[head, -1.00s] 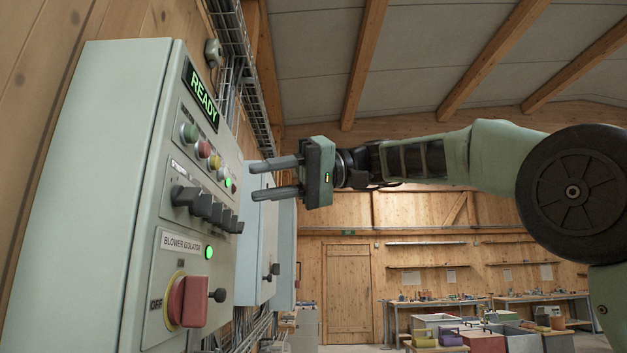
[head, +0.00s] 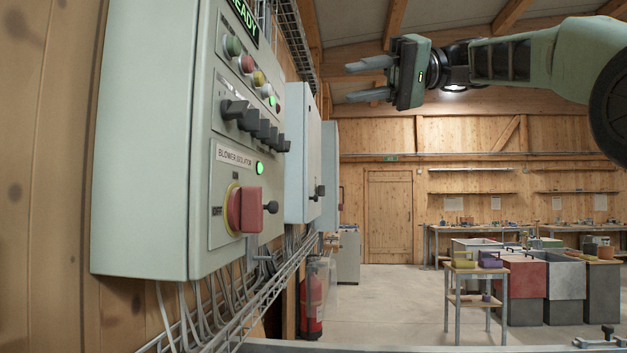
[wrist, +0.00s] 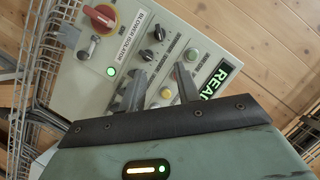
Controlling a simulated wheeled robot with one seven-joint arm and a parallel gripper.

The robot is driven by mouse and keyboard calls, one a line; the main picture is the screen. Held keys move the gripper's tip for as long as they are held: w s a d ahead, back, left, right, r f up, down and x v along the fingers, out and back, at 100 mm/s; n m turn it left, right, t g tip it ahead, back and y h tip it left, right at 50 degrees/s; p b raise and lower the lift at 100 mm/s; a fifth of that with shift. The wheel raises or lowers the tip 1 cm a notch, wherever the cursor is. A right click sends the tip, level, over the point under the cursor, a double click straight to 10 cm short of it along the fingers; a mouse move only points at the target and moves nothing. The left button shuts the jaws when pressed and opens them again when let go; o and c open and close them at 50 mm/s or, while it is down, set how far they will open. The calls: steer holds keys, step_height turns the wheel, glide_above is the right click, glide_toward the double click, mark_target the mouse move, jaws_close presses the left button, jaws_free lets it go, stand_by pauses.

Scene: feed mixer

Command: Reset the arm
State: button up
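My gripper (head: 348,82) is open and empty. It is raised in the air at the upper middle of the head view, its two fingers pointing left toward the wall cabinets. In the head view it appears to the right of the pale green control cabinet (head: 150,150), apart from it in the picture. In the wrist view my gripper (wrist: 158,72) shows both fingers spread, with the control panel (wrist: 125,65) beyond them. Nothing is between the fingers.
The panel carries a red blower isolator knob (head: 249,210), black selector switches and coloured buttons. Smaller cabinets (head: 303,160) hang behind it. Cable trays run below. A fire extinguisher (head: 312,303), a small table (head: 462,299) and bins stand farther back. Open floor lies between.

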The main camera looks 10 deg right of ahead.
steer(key=s+a+f+m+h, duration=0.15)
steer(key=a+f, duration=0.25)
steer(key=f, duration=0.5)
steer(key=a+f+m+g+h, duration=0.1)
steer(key=a+f+m+h, duration=0.15)
steer(key=f, duration=0.65)
steer(key=s+a+f+m+h, duration=0.1)
steer(key=a+f+h, duration=0.1)
steer(key=a+f, duration=0.5)
steer(key=s+d+f+n+h, duration=0.2)
steer(key=s+d+f+h, duration=0.2)
steer(key=s+f, duration=0.7)
steer(key=s+d+f+n+h, duration=0.3)
steer(key=s+f, duration=0.8)
steer(key=f, duration=0.7)
steer(key=shift+d+f+h, duration=0.25)
steer(key=shift+d+h, duration=0.4)
steer(key=shift+h, duration=0.05)
steer(key=shift+w+r, duration=0.1)
steer(key=shift+w, duration=0.05)
